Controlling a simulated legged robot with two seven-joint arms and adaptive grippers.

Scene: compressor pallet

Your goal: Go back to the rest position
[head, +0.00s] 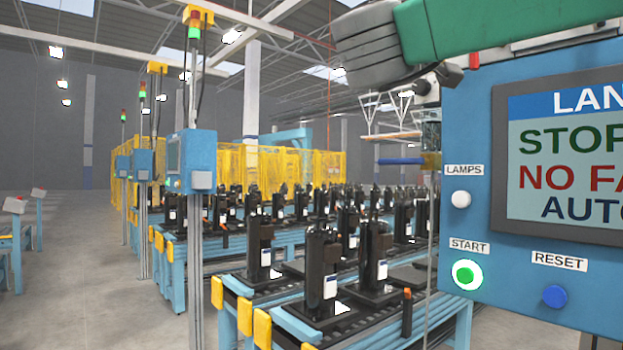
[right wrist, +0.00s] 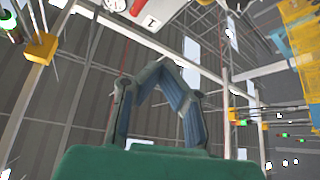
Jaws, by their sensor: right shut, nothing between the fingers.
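My right gripper (right wrist: 160,68) shows in the right wrist view, beyond a green part of my own arm. Its two grey-blue fingers lean together at the tips, shut with nothing between them. The fingers point up toward the roof beams. In the head view, a green and dark grey part of my right arm crosses the top right, in front of the upper edge of a blue control panel (head: 478,125). I cannot make out the fingers there. My left gripper is in neither view.
The panel carries a screen (head: 570,150), a lit green START button (head: 467,274), a blue RESET button (head: 555,296) and a white LAMPS button (head: 461,199). Black compressors (head: 322,265) stand in rows on blue conveyors. Yellow fencing (head: 240,168) stands behind.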

